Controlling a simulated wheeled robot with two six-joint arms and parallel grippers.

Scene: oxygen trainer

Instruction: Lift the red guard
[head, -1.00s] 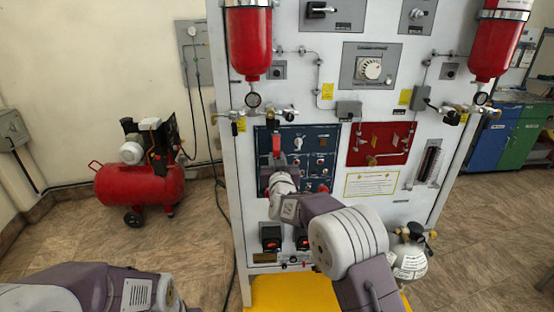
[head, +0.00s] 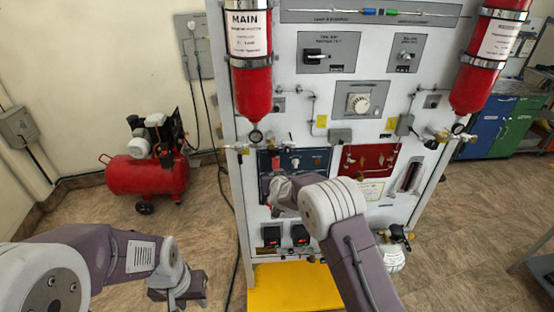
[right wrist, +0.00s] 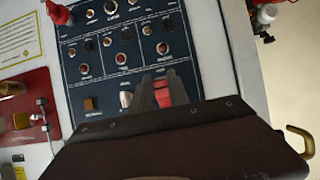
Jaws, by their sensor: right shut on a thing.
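The red guard (right wrist: 164,92) shows in the right wrist view at the lower edge of the dark blue switch panel (right wrist: 88,68). My right gripper (right wrist: 161,88) has its two narrow fingers on either side of the guard and is shut on it. In the head view my right arm reaches up to the blue panel (head: 316,160), and its wrist hides the fingers and much of the panel's lower part. My left gripper (head: 182,290) is low at the left in the head view, away from the cabinet; its finger gap cannot be made out.
The white trainer cabinet (head: 440,60) carries two red cylinders (head: 252,90), gauges and a red panel (head: 378,158). A red compressor (head: 146,176) stands on the floor to the left. A yellow base (head: 290,290) lies below the cabinet. The floor between compressor and cabinet is mostly clear.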

